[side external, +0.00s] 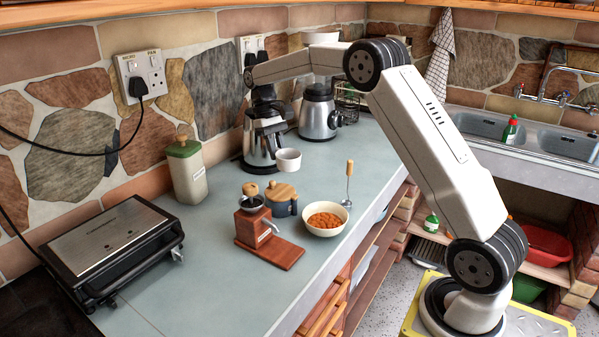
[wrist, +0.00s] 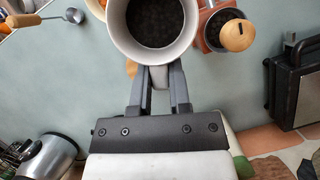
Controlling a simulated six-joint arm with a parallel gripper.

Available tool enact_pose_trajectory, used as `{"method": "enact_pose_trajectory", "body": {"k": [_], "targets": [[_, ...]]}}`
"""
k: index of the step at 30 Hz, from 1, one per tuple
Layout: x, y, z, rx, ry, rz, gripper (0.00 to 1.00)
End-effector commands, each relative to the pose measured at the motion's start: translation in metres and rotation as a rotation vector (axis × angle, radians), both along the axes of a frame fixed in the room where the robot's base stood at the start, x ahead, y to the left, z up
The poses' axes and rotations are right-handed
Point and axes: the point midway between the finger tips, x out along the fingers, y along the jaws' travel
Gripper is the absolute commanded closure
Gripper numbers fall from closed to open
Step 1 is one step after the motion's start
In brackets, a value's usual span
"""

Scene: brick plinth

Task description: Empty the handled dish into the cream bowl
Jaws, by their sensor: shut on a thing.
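The handled dish is a white cup (side external: 289,166) with dark contents. In the wrist view the dish (wrist: 151,57) is seen from above, roughly level, and its contents look like dark grains or liquid. My gripper (wrist: 158,77) is shut on its handle, which shows between the two fingers. In the side view my gripper (side external: 272,133) is behind and left of the dish, which appears held above the counter. The cream bowl (side external: 323,233) stands nearer the front edge, right of the dish, and holds orange beans. In the wrist view the dish hides most of the bowl.
A steel jug (side external: 259,156) is by my gripper. A sandwich press (side external: 112,250) is at the left.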

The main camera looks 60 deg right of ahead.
Motion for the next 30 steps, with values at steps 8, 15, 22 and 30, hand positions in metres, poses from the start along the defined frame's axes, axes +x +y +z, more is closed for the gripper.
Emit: {"method": "enact_pose_trajectory", "body": {"k": [8,15,22,30], "targets": [[-0.008,-0.080,-0.005,-0.001,0.000,-0.006,1.00],[-0.025,-0.141,-0.010,-0.001,0.007,-0.007,1.00],[-0.039,-0.178,-0.013,0.000,0.012,-0.009,1.00],[-0.044,-0.188,-0.014,0.000,0.014,-0.008,1.00]]}}
